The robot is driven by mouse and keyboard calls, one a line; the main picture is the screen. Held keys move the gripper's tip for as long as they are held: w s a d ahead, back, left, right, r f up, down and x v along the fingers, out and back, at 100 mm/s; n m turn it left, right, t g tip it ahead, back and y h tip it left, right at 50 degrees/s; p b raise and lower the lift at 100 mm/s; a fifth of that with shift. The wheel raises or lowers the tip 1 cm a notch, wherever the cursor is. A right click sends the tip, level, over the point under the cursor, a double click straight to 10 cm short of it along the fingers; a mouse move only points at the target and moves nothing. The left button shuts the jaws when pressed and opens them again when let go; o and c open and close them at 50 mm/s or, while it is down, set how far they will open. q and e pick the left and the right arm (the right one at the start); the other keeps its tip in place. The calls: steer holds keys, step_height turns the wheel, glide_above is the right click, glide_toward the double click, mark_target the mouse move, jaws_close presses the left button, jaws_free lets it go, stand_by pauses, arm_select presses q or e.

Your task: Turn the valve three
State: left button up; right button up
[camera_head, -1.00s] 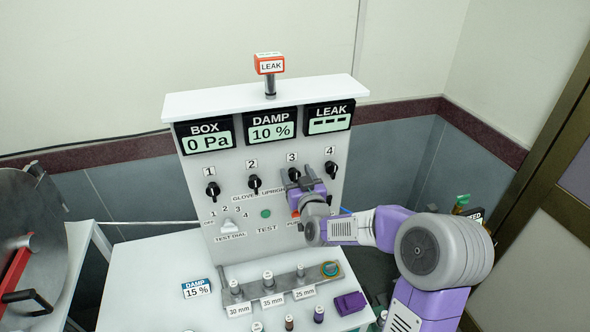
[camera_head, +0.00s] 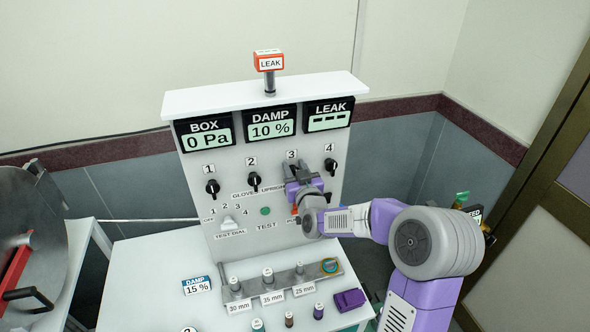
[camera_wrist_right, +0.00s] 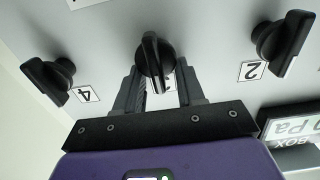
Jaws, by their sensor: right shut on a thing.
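Valve three is a black knob on the upright grey panel, under the label 3. In the right wrist view the knob (camera_wrist_right: 155,58) sits between the two fingers of my right gripper (camera_wrist_right: 160,85). In the head view my right gripper (camera_head: 298,176) is at valve three and hides most of it. The gripper is shut on the knob. The knob's ridge with its pale pointer line stands near upright in the wrist view, slightly tilted. My left gripper is not in view.
Valve two (camera_head: 255,181) and valve four (camera_head: 330,166) flank it closely; valve one (camera_head: 212,187) is further left. The test dial (camera_head: 228,224) and green test button (camera_head: 265,211) sit lower. Weights stand on a rack (camera_head: 300,287) on the white table below.

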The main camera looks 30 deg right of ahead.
steer(key=shift+w+a+f+n+b, duration=0.1)
steer(key=shift+a+n+b, duration=0.1)
steer(key=shift+n+b, duration=0.65)
steer(key=shift+a+f+n+b, duration=0.1)
steer(key=shift+a+n+b, duration=0.05)
steer(key=shift+n+b, duration=0.7)
steer(key=n, duration=0.4)
steer(key=a+f+n+b, duration=0.1)
steer(key=n, duration=0.9)
steer(key=shift+w+a+f, duration=0.15)
steer(key=shift+f, duration=0.2)
steer(key=shift+n, duration=0.3)
steer(key=o, duration=1)
